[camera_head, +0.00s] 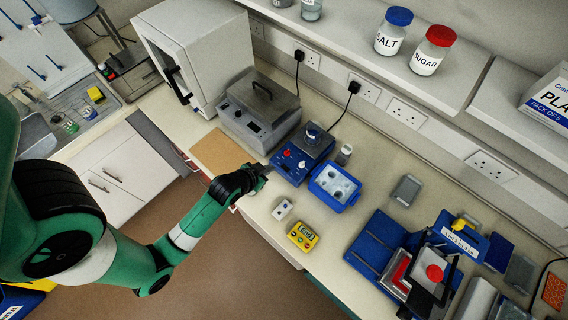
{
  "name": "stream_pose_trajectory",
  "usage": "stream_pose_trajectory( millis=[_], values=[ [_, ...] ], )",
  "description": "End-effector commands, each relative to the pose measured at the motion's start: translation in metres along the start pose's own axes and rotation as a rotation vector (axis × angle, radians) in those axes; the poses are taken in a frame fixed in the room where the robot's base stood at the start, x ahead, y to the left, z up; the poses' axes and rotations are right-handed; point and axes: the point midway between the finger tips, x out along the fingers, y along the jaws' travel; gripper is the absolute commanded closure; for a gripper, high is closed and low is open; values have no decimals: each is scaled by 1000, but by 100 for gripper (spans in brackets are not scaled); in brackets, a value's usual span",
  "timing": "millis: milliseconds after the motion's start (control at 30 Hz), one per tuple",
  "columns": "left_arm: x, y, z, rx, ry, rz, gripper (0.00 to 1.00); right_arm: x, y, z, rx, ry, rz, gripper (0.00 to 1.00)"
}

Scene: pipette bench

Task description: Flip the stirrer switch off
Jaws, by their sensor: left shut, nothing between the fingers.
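The stirrer (316,146) is a blue box on the bench with a dark round top that holds a small vessel. A small red part (287,153) and a pale part show on its front panel. I cannot tell the switch or its position at this size. My left gripper (266,171) is shut and empty, at the left front edge of the stirrer. Its fingertips are close to the panel; I cannot tell whether they touch it. My right gripper is not in view.
A grey water bath (258,113) stands just behind and left of the stirrer. A blue ice box (335,185) sits close on its right. A yellow timer (302,236) and a small white block (282,209) lie in front. A blue press-like device (375,245) stands further right.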

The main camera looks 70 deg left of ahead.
Motion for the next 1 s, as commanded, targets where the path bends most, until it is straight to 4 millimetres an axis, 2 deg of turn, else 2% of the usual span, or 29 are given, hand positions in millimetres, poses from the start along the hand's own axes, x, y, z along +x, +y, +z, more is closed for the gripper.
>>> stream_pose_trajectory(
  millis=[200,333,467,800,1000],
  values=[
    [2,1,0,1,2,1,100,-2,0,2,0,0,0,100],
    [14,1,2,1,2,1,100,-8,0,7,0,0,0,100],
    [35,1,1,1,3,1,100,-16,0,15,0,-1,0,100],
    [107,1,2,1,0,1,100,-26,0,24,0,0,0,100],
    [125,1,23,1,1,1,100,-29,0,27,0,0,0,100]
  ],
)
